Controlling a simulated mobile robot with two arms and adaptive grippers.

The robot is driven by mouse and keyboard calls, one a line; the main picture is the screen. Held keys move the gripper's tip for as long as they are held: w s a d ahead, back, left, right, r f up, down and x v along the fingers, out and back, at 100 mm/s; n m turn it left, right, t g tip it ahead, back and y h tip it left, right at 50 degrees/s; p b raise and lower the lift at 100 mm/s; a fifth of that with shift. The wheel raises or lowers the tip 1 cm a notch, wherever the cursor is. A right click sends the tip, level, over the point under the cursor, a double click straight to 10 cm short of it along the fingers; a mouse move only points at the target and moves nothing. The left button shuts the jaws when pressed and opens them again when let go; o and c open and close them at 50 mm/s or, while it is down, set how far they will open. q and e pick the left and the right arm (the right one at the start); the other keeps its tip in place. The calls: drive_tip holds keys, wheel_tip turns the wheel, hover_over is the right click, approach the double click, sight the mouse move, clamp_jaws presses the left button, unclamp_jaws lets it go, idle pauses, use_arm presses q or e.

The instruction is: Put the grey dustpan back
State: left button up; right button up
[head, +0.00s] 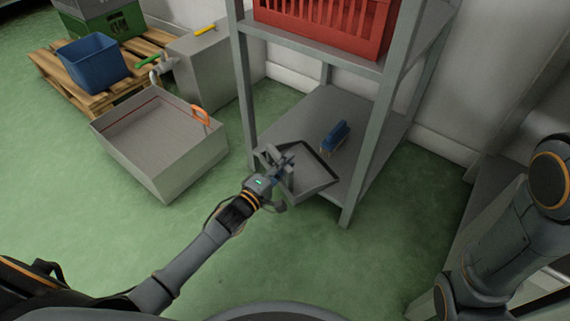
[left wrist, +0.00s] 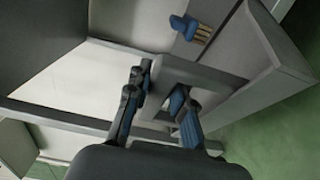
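The grey dustpan (head: 311,169) is at the front left part of the rack's lower shelf, its near corner reaching the shelf's front edge. I cannot tell whether it rests on the shelf or is just above it. My left gripper (head: 281,166) is at its handle. In the left wrist view, the two blue-padded fingers (left wrist: 160,104) stand on either side of a bar of the looped handle (left wrist: 205,74), one finger passing through the loop. The pan (left wrist: 248,75) opens to the right. My right arm shows at the right of the head view; its gripper is out of frame.
A red crate (head: 325,25) is on the shelf above. Rack posts (head: 243,85) flank the opening. A grey open bin (head: 160,135) stands on the floor left. The green floor in front is clear.

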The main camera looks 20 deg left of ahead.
use_arm(q)
drive_tip(key=o, duration=0.4)
